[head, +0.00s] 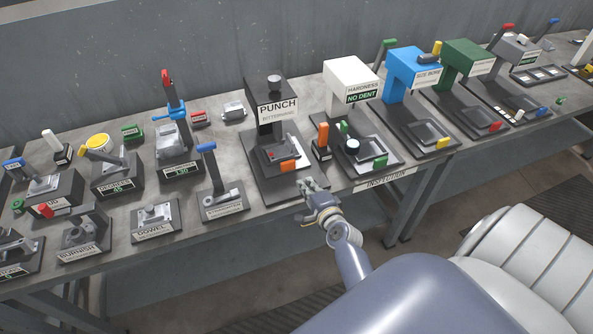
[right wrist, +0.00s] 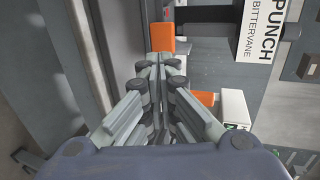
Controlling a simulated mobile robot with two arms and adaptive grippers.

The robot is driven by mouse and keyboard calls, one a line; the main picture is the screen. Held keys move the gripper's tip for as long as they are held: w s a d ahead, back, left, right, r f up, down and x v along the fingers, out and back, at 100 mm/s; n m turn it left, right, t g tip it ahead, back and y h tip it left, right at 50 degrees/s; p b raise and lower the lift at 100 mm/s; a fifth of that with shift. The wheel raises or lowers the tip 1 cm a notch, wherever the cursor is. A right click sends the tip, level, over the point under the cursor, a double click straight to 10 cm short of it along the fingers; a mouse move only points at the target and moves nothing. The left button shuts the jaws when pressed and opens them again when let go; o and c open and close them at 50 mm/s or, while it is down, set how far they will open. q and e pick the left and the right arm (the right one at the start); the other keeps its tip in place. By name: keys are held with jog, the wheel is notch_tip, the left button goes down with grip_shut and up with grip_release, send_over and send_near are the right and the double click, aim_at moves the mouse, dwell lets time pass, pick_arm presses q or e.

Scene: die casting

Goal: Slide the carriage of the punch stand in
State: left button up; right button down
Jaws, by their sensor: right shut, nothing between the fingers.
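The punch stand (head: 269,92) is a dark stand labelled PUNCH BITTERVANE, standing on the bench. Its carriage (head: 270,156) is a dark plate under the punch head with an orange handle (head: 288,166) at its front. My right gripper (head: 311,190) is at the bench's front edge, just in front of the stand and a little right of the orange handle. In the right wrist view the fingers (right wrist: 160,62) are shut and empty, with their tips close to an orange block (right wrist: 162,38); I cannot tell whether they touch it. My left gripper is not in view.
A small dark block with an orange lever (head: 323,135) stands right of the punch stand. Further right is the white hardness stand (head: 350,80), then blue and green stands. Several small fixtures, including the dowel block (head: 155,220), crowd the bench to the left.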

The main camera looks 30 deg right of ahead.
jog(key=b, duration=0.2)
send_near(291, 157)
jog(key=shift+w+a+f, duration=0.1)
jog(key=shift+w+a, duration=0.15)
jog(key=shift+w, duration=0.4)
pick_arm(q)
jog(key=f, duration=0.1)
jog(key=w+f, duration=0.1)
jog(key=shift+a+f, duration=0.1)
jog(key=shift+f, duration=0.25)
pick_arm(e)
jog(key=shift+w+d, duration=0.1)
jog(key=shift+w, duration=0.15)
jog(key=shift+w, duration=0.1)
jog(key=w, duration=0.2)
jog(key=w+d+b, duration=0.1)
jog(key=w, duration=0.1)
jog(key=shift+w, duration=0.2)
jog(key=shift+w+d, duration=0.1)
jog(key=shift+w, duration=0.05)
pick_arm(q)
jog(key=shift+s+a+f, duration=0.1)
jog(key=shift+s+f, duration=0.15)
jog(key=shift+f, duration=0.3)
pick_arm(e)
jog(key=shift+r, duration=0.2)
